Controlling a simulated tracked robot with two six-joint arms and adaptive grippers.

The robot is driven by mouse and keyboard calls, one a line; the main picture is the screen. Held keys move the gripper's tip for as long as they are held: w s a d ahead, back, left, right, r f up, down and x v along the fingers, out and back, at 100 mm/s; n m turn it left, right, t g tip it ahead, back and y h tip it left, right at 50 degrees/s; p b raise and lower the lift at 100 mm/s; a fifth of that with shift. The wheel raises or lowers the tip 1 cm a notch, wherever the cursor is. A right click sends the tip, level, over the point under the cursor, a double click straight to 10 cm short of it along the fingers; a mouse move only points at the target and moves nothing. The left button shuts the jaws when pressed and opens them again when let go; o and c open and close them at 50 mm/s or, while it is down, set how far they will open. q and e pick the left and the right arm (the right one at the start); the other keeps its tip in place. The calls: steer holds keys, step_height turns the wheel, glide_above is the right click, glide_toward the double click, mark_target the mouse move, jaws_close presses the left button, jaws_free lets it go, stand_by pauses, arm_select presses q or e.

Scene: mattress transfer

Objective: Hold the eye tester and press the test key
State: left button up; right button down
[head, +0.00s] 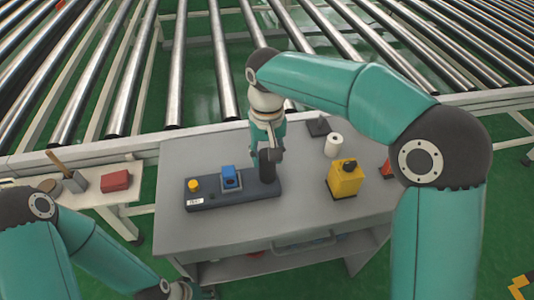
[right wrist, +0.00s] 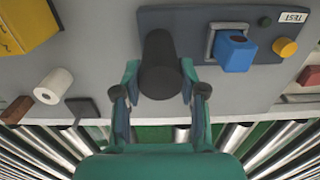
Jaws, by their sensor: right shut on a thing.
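A dark tester base (head: 250,192) lies on the grey table. It carries a white TEST label (head: 195,201), a round yellow key (head: 193,185) at its left end and a blue block (head: 229,173). My right gripper (head: 267,152) is over the base's right end, shut on an upright black cylinder (head: 268,168). In the right wrist view the cylinder (right wrist: 159,62) is between the two fingers; I cannot tell whether its foot touches the base. The yellow key also shows there (right wrist: 285,47), clear of the gripper. My left gripper (head: 187,290) is low at the bottom edge, partly cut off.
On the table (head: 225,230), right of the tester, are a yellow box (head: 345,180), a white roll (head: 333,145) and a dark flat piece (head: 318,127). A side table at left holds a red block (head: 116,180). Roller conveyors (head: 175,70) run behind. The table's front strip is clear.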

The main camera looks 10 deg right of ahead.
arm_select(q)
jaws_close()
stand_by(1.1)
